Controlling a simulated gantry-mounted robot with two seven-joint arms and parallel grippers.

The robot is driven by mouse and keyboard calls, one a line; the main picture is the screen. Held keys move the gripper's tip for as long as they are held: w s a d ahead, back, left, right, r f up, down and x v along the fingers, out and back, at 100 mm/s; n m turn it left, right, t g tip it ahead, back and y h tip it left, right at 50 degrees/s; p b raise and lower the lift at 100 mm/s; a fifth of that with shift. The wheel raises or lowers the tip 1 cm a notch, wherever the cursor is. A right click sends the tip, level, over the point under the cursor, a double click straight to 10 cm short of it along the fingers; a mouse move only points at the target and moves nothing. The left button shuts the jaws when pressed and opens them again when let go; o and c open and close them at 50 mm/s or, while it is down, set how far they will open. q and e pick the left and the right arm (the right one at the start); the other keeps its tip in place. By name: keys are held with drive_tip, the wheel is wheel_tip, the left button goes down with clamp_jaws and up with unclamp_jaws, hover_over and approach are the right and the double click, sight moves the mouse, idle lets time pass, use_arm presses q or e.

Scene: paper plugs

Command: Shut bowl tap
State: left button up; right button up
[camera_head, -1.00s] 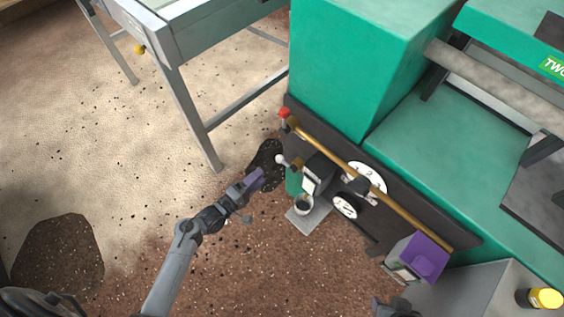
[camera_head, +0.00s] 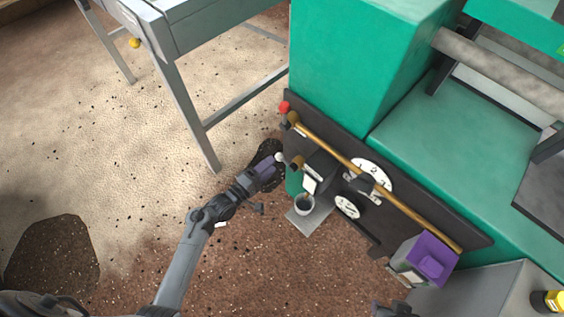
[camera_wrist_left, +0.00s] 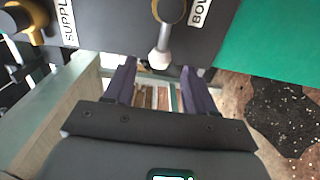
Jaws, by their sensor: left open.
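The bowl tap has a brass-coloured body (camera_head: 297,163) and a lever with a pale round knob (camera_head: 280,157), on the dark panel at the front of the green machine. In the left wrist view, part of a label starting "BO" (camera_wrist_left: 198,12) is beside the tap, and the lever knob (camera_wrist_left: 160,59) points down between my fingertips. My left gripper (camera_head: 274,163) is open, its purple fingers on either side of the knob; I cannot tell whether they touch it. A dark part, perhaps my right gripper (camera_head: 388,308), shows at the bottom edge; its jaws are unclear.
A second tap (camera_wrist_left: 30,18) sits beside a "SUPPLY" label. A long brass pipe (camera_head: 400,208) runs along the panel. A small cup (camera_head: 304,204) stands on a grey plate (camera_head: 312,221) below the bowl tap. A purple box (camera_head: 428,258) is at the panel's right end.

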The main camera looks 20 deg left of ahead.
sight(285, 162)
use_arm(q)
drive_tip(key=shift+w, duration=0.2)
drive_tip(key=shift+x, duration=1.9)
drive_tip(key=shift+s, duration=0.1)
drive_tip(key=c, duration=0.7)
drive_tip(key=shift+c, duration=0.2)
